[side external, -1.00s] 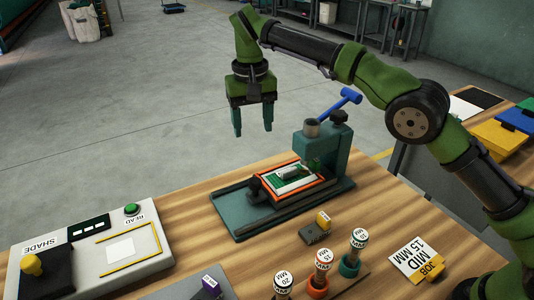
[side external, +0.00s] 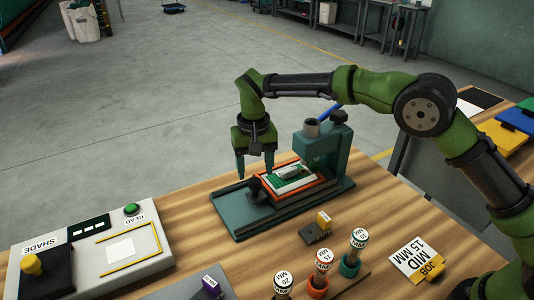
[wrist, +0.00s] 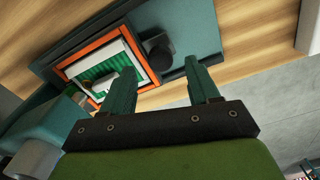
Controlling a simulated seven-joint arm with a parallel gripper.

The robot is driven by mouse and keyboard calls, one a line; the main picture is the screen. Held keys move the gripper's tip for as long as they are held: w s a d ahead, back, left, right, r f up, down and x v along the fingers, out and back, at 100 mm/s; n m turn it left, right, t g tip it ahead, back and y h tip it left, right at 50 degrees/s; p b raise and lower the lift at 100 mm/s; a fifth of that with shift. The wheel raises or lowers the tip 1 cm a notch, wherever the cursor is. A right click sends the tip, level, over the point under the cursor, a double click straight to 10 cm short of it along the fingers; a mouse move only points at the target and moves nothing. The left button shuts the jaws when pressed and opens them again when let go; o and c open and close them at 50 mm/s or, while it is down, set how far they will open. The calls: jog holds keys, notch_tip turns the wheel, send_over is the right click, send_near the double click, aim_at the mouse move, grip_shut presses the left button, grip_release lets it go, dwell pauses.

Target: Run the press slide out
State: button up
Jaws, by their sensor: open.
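The press (side external: 322,146) is a teal block with a blue lever, standing on a teal base plate (side external: 232,212). Its slide is an orange-framed tray (side external: 312,190) holding a green and white piece (side external: 290,178), with its right end by the press block. A black knob (side external: 254,186) sits at the slide's left end; it also shows in the wrist view (wrist: 157,50). My gripper (side external: 256,178) is open, its fingers pointing down just above the knob end. In the wrist view the fingers (wrist: 163,85) appear apart, with the knob beyond them. Contact with the knob cannot be told.
A grey shade reader (side external: 90,250) with a green button stands at left. A job card (side external: 418,258) lies at right. The base plate's left end is clear.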

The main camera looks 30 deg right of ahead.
aim_at(255, 182)
jog(key=shift+f, duration=1.8)
grip_shut()
